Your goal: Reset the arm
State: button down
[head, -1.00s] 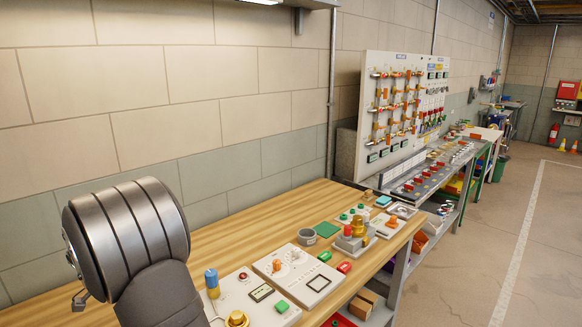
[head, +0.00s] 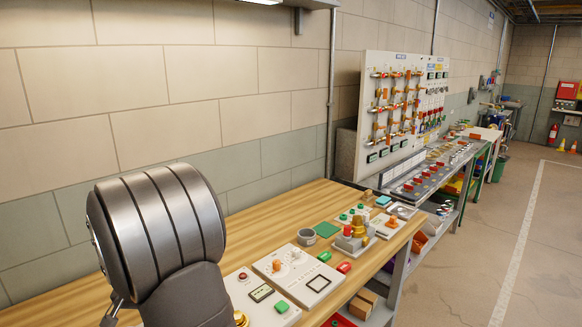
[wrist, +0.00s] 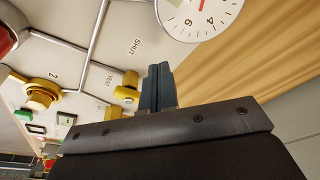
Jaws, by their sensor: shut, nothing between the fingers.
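My gripper (wrist: 158,88) shows in the wrist view with its two dark fingers together and nothing between them. In the head view my arm's grey rounded link (head: 160,235) stands at the lower left, over the wooden bench (head: 262,232). The fingers cannot be made out there.
In the wrist view a dial gauge (wrist: 200,14) is above the fingers, and a gold knob (wrist: 42,93) is at left.

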jog(key=d+n, duration=0.1)
jog(key=n, duration=0.1)
jog(key=s+d+n+y, duration=0.1)
jog(key=n, duration=0.1)
jog(key=shift+s+d+n+t+y, duration=0.2)
jog(key=shift+d+n+y, duration=0.35)
jog(key=shift+n, duration=0.5)
jog(key=shift+s+d+n+t+y, duration=0.2)
jog(key=shift+d+n+y, duration=0.35)
jog(key=shift+n, duration=0.5)
jog(key=shift+s+d+r, duration=0.1)
jog(key=shift+s+d, duration=0.8)
jog(key=shift+d, duration=0.1)
